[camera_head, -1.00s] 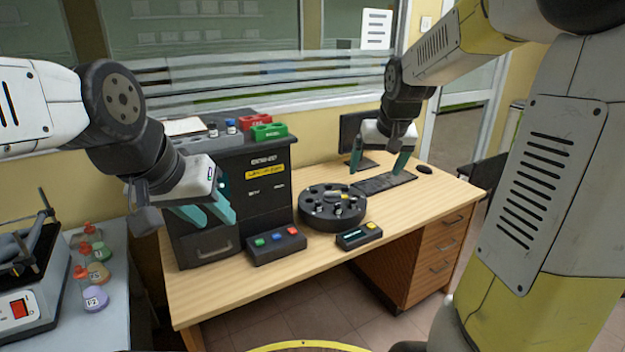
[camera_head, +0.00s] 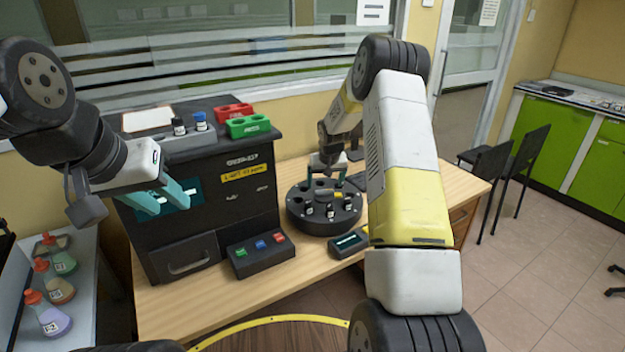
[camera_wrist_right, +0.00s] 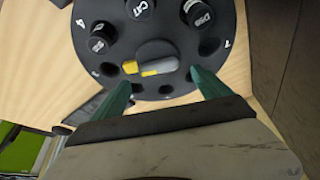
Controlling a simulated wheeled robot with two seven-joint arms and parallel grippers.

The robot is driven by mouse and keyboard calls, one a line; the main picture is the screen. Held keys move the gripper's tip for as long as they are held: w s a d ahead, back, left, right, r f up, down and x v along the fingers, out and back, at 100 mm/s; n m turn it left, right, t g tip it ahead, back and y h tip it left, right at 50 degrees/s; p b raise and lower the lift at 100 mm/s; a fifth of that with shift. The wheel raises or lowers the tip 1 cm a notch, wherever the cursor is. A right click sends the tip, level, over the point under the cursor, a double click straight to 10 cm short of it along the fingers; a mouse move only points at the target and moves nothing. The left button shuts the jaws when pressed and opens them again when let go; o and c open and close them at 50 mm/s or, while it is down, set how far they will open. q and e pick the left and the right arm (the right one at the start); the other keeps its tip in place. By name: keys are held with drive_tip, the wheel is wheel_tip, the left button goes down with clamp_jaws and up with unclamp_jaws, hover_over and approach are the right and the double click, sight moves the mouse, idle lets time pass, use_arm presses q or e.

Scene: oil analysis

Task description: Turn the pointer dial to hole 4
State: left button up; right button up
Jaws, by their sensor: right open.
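The round black dial (camera_head: 296,212) stands on the desk, with several dark vials in its holes. In the right wrist view the dial (camera_wrist_right: 178,25) fills the upper middle, and its grey pointer knob (camera_wrist_right: 157,66) has a yellow end toward the left, near an empty hole. A numeral 4 is readable at the dial's upper left edge. My right gripper (camera_wrist_right: 163,90) is open, its teal fingers spread on either side below the knob, apart from it. It shows in the head view (camera_head: 328,167) over the back of the dial. My left gripper (camera_head: 163,198) is open and empty before the black cabinet.
The black cabinet (camera_head: 240,205) stands left of the dial. A three-button box (camera_head: 262,256) and a small display box (camera_head: 347,243) sit at the desk's front. Red (camera_head: 234,111) and green (camera_head: 248,126) racks are on the cabinet. Flasks stand at far left.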

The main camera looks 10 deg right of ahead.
sight(325, 189)
drive_tip(key=shift+x, duration=1.75)
drive_tip(key=c, duration=1.4)
drive_tip(key=shift+o, duration=0.2)
drive_tip(key=shift+m, duration=0.4)
drive_tip(key=m+h, duration=0.1)
drive_tip(key=m, duration=0.2)
drive_tip(key=shift+a+m+h, duration=0.1)
drive_tip(key=shift+m+h, duration=0.2)
drive_tip(key=shift+m+g+h, duration=0.6)
drive_tip(key=shift+m+h, duration=0.2)
drive_tip(key=shift+m, duration=1.4)
